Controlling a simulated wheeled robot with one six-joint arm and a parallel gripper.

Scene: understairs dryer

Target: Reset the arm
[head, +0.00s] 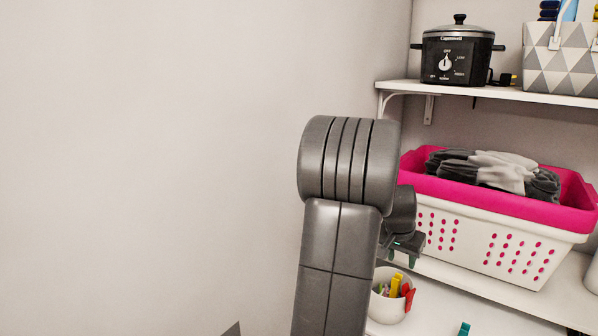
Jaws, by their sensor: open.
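My gripper (406,252) shows only in small part, low behind my grey arm, with greenish pads at its fingertips. It is open, and I see nothing between its fingers. My arm (342,220) stands up through the middle of the head view, bent at a thick ribbed joint at the top. The gripper appears in front of the white side of the laundry basket (465,236) and above the white cup (388,306). Most of the wrist is hidden behind the arm.
The pink-rimmed basket holds grey and white cloth (495,170). The cup holds colourful pegs (397,285). A black slow cooker (456,52) and a patterned basket (562,62) stand on the upper shelf (480,92). A bare wall (150,150) fills the left.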

